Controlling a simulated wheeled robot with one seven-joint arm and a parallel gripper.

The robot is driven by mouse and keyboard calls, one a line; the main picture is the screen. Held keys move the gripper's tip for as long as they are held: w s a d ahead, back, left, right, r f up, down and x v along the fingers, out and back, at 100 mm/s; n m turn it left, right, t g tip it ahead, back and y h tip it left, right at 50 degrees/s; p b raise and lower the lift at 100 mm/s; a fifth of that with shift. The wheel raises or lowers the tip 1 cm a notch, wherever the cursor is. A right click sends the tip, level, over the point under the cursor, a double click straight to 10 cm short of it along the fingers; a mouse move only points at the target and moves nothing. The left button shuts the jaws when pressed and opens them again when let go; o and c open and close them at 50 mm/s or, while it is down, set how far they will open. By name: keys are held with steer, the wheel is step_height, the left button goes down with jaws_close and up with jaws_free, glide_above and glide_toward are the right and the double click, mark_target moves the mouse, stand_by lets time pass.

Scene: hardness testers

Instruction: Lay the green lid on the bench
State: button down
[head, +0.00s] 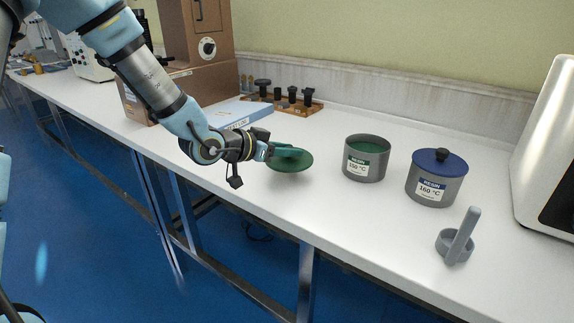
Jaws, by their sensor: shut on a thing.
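The green lid (292,163) is a round dark green disc left of the grey pots in the head view. My gripper (285,152) is shut on the green lid at its upper side, coming in from the left. The lid is over the white bench (300,207) or very close to it; I cannot tell whether it touches. The grip point on the lid is hidden by the fingers. An open grey pot (358,171) labelled RESIN 150 °C stands to the right, with green inside.
A grey pot with a blue lid (438,162), labelled 160 °C, stands farther right. A white machine (552,150) is at the right edge. A wooden rack (297,108) stands behind. The bench front is clear.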

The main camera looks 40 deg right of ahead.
mark_target(280, 161)
steer(key=shift+f, duration=1.75)
steer(key=shift+f, duration=0.1)
steer(key=c, duration=0.6)
jaws_free()
steer(key=shift+r, duration=0.2)
steer(key=v, duration=1.1)
steer(key=shift+a, duration=0.45)
steer(key=shift+w, duration=0.1)
